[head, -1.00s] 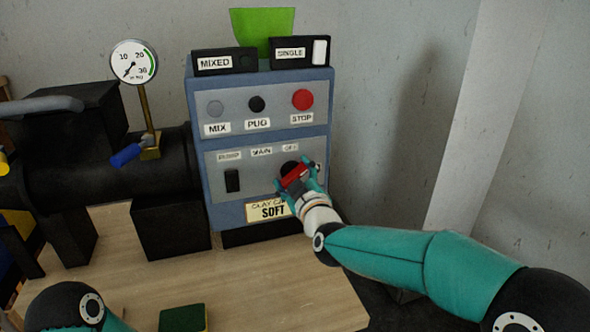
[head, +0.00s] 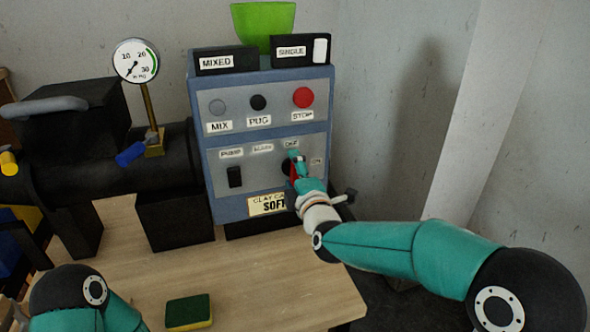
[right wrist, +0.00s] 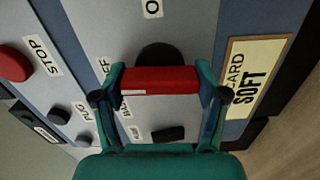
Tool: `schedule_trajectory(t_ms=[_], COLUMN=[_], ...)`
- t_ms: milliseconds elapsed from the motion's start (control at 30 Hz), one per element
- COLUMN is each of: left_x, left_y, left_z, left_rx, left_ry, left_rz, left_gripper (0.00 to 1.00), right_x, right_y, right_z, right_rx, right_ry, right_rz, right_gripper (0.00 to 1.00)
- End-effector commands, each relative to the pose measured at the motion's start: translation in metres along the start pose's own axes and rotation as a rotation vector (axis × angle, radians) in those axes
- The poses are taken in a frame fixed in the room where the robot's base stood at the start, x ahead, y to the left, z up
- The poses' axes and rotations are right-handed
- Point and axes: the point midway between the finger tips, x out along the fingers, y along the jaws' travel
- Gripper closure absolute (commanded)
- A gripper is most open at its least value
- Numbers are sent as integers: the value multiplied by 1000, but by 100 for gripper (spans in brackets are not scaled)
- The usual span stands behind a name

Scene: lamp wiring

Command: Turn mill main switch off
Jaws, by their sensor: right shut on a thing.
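The main switch is a red handle (head: 293,171) on a round black base (head: 286,168), low on the right of the blue-grey control box (head: 211,180). My right gripper (head: 298,163) is shut on the red handle. In the right wrist view the red handle (right wrist: 160,80) lies across between the two fingers, in front of the black base (right wrist: 154,53). In the head view the handle stands about upright, below the OFF label (head: 291,143); the ON label (head: 317,161) is to its right. The fingers partly hide the handle. My left gripper is out of view.
Above are a red STOP button (head: 303,97), a black PUG button (head: 258,102) and a grey MIX button (head: 217,107). A black rocker switch (head: 235,177) is left of the main switch. A sponge (head: 189,312) lies on the table (head: 270,285). A gauge (head: 136,61) stands left.

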Motion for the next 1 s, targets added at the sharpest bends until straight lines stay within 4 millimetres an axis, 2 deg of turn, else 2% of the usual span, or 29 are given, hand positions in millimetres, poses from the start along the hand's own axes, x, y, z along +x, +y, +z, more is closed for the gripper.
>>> schedule_trajectory(t_ms=[233,667,700,833,1000], left_x=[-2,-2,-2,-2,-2], left_y=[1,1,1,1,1], left_z=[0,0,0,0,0], left_rx=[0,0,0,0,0], left_ry=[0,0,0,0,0], left_rz=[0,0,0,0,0], left_gripper=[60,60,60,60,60], right_x=[0,-1,-1,-1,0], right_y=[-5,-7,-7,-7,-4], right_z=[-3,-3,-3,-3,-2], right_rx=[-71,-85,-85,-84,-82], right_ry=[6,8,8,7,4], right_rz=[-11,-14,-14,-13,-8], right_gripper=[62,62,26,4,2])
